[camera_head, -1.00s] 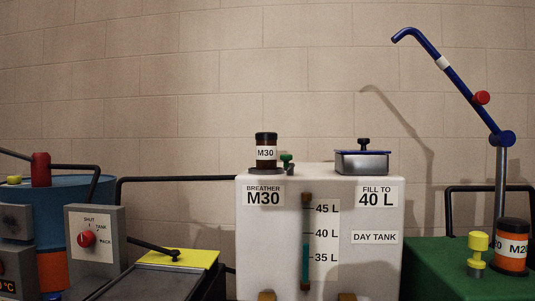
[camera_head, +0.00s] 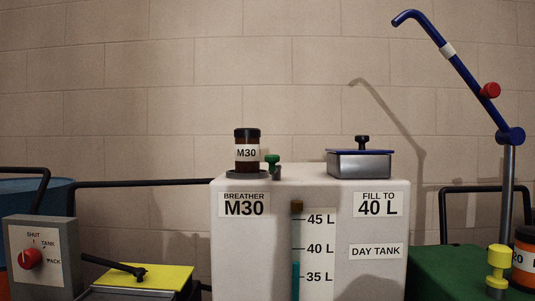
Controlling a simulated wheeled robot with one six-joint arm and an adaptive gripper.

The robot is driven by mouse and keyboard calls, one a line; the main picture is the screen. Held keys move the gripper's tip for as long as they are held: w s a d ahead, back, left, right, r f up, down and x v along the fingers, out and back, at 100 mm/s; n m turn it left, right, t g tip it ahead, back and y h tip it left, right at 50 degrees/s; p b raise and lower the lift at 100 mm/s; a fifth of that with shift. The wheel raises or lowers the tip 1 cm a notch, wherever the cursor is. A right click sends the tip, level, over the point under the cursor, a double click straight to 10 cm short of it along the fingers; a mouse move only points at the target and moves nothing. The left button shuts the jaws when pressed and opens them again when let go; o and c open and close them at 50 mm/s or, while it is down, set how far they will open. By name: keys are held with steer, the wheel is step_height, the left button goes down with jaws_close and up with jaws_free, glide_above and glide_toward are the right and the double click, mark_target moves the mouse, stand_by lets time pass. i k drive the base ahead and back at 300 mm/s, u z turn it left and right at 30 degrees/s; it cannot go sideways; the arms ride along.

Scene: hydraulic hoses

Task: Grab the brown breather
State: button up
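The brown breather (camera_head: 247,164) stands upright on a dark round base at the top left of the white day tank (camera_head: 230,268). It has a black cap and a white band marked M30. A label reading BREATHER M30 (camera_head: 244,205) is on the tank front below it. My gripper is not in view.
A small green valve (camera_head: 272,162) stands just right of the breather. A metal box with a blue lid (camera_head: 360,162) sits on the tank's right. A control box with a red knob (camera_head: 41,255) is at lower left. A blue lever arm (camera_head: 463,84) rises at right above a green block (camera_head: 440,275).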

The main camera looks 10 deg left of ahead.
mark_target(246, 140)
steer(key=u, duration=1.25)
